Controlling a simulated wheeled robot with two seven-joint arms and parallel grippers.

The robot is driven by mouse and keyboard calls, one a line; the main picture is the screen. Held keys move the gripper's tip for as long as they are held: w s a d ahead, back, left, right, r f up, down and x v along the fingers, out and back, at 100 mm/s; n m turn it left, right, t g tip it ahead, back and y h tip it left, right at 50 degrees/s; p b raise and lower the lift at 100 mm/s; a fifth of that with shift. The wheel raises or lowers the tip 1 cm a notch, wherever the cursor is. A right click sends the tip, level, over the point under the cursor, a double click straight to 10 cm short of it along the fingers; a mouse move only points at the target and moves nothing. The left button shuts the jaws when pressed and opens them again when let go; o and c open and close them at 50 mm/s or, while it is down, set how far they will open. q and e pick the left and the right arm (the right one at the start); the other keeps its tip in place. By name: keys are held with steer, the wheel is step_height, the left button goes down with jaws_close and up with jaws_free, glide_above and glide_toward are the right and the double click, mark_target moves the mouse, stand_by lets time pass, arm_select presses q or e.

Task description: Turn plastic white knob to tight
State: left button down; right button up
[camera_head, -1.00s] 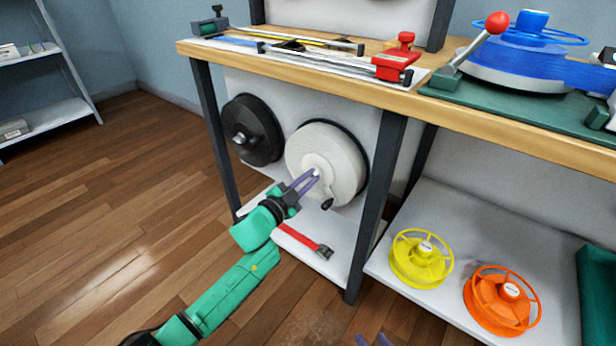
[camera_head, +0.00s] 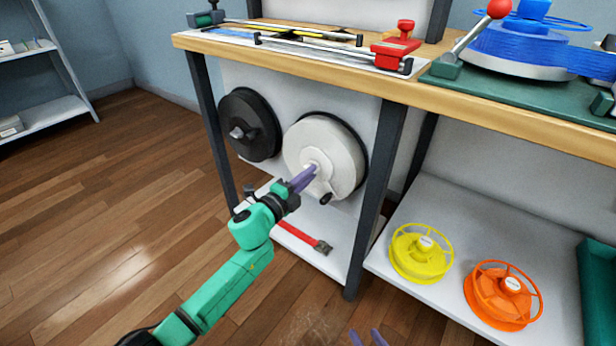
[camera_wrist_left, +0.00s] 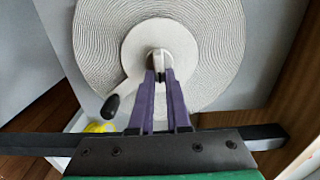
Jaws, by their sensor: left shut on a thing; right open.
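The white knob (camera_head: 313,167) is at the centre of a white strap reel (camera_head: 338,152) mounted on a panel under the workbench. In the left wrist view the knob (camera_wrist_left: 158,58) sits between the purple fingertips, which partly hide it. My left gripper (camera_head: 308,174) reaches it from the front left and is shut on it; its fingers also show in the left wrist view (camera_wrist_left: 160,76). A crank with a black grip (camera_head: 325,199) points down and right from the reel's hub. My right gripper (camera_head: 368,339) shows only its purple fingertips at the bottom edge, apart and empty.
A black reel (camera_head: 249,125) hangs left of the white one. A red-handled tool (camera_head: 301,237) lies on the shelf below. Table legs (camera_head: 379,190) flank the reels. Yellow (camera_head: 421,253) and orange (camera_head: 502,295) spools sit on the right shelf. Floor at left is clear.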

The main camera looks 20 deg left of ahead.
arm_select(q)
steer(key=shift+f+m, duration=0.1)
steer(key=shift+m, duration=0.2)
arm_select(e)
steer(key=shift+f, duration=0.1)
arm_select(q)
steer(key=c, duration=0.9)
jaws_free()
steer(key=p+v, duration=0.2)
steer(key=v, duration=1.2)
steer(key=shift+s, duration=0.3)
arm_select(e)
steer(key=shift+w+d+r+n+g+h, duration=0.15)
steer(key=shift+d+r+n+g+h, duration=0.2)
steer(key=shift+d+r+g, duration=0.5)
